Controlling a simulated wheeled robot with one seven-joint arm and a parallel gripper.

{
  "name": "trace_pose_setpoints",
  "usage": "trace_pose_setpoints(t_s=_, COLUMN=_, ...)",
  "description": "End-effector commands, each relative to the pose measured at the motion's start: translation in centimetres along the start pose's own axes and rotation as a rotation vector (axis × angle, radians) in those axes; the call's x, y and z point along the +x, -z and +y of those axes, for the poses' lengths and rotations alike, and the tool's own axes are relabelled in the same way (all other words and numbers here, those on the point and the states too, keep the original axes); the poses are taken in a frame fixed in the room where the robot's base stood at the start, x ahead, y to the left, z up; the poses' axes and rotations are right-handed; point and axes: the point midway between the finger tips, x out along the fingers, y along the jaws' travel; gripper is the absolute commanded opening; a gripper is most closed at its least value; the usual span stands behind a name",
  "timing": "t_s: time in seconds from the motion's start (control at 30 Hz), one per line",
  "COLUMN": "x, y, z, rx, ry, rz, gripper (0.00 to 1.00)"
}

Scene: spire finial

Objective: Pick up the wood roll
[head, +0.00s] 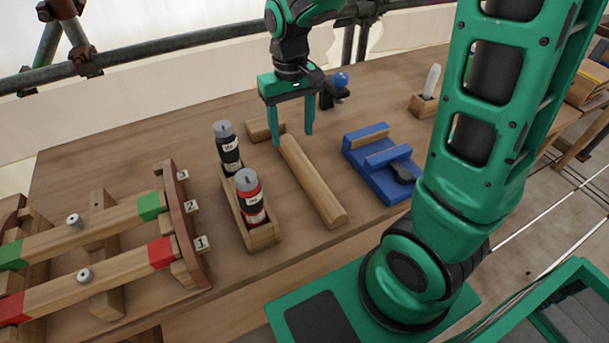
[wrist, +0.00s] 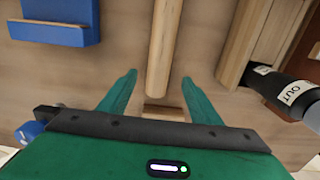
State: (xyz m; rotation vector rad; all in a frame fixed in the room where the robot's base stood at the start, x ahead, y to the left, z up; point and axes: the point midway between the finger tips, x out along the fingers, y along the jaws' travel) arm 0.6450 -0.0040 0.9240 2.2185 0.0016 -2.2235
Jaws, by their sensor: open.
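The wood roll (head: 312,181) is a long, plain wooden bar lying on the bench between the bottle holder and the blue fixture. My gripper (head: 292,138) is over the roll's far end, fingers pointing down and spread apart. In the wrist view the roll (wrist: 162,50) runs from the top edge down between the two open fingers (wrist: 159,79), with a gap on each side. Nothing is held. I cannot tell exactly how high the fingertips are above the bench.
A wooden holder (head: 262,236) with a red bottle (head: 249,198) and a black bottle (head: 228,150) stands left of the roll. The blue fixture (head: 382,178) is to its right. A small wood block (head: 264,129) lies near the gripper. A rack with coloured-end bars (head: 130,265) is at left.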

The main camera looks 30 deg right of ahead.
Motion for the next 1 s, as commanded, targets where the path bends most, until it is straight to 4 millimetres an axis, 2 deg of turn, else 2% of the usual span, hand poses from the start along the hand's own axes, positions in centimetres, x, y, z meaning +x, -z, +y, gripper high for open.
trace_pose_setpoints(t_s=0.27, x=2.0, y=-0.1, z=0.1, rx=0.001, ry=-0.001, rz=-0.001, gripper=0.58)
trace_pose_setpoints(t_s=0.6, x=6.2, y=0.0, z=0.2, rx=0.0, ry=-0.001, rz=0.0, gripper=0.58)
trace_pose_setpoints(t_s=0.9, x=6.6, y=0.0, z=0.2, rx=0.0, ry=0.0, rz=0.001, gripper=0.58)
trace_pose_setpoints(t_s=1.0, x=6.6, y=0.0, z=0.2, rx=0.0, ry=0.0, rz=0.001, gripper=0.34)
